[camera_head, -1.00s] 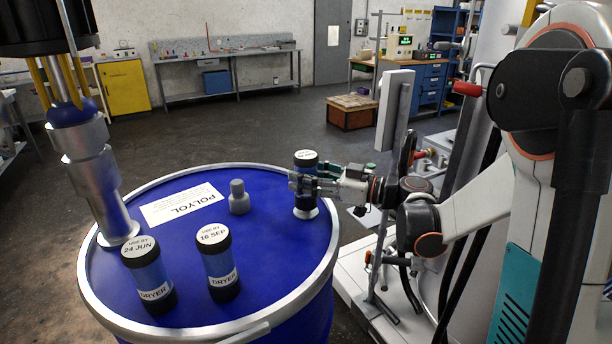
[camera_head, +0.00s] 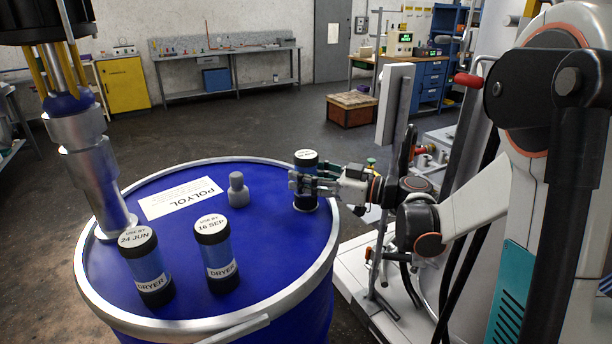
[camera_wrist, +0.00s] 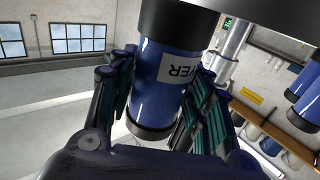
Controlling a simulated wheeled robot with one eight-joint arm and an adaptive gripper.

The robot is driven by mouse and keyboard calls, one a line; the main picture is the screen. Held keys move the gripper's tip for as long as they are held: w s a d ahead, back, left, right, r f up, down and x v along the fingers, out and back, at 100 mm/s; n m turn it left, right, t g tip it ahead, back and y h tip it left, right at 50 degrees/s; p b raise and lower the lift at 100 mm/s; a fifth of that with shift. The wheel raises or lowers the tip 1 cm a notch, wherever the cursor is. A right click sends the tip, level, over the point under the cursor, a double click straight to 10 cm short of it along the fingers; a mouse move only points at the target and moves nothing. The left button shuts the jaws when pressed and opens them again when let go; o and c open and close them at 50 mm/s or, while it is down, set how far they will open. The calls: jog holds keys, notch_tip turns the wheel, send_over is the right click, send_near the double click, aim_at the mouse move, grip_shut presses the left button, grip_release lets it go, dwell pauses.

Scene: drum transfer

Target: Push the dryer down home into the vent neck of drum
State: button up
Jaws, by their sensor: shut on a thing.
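A blue dryer with black end caps (camera_head: 306,194) stands about upright near the right rim of the blue drum (camera_head: 200,275). My gripper (camera_head: 300,183) reaches in from the right and is shut around the dryer's middle. In the wrist view the dryer (camera_wrist: 158,85) lies between both fingers, part of its label visible and its upper end cut off by the frame. The vent neck is hidden under the dryer's lower end; I cannot tell how deep the dryer sits in it.
Two more dryers, marked 24 JUN (camera_head: 147,268) and 16 SEP (camera_head: 217,255), stand at the front of the drum lid. A grey fitting (camera_head: 238,190) stands near the middle. A silver pump tube (camera_head: 95,175) rises at left. The lid between them is clear.

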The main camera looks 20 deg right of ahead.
jog(key=shift+f, duration=0.15)
jog(key=o, duration=1.3)
jog(key=shift+d, duration=0.1)
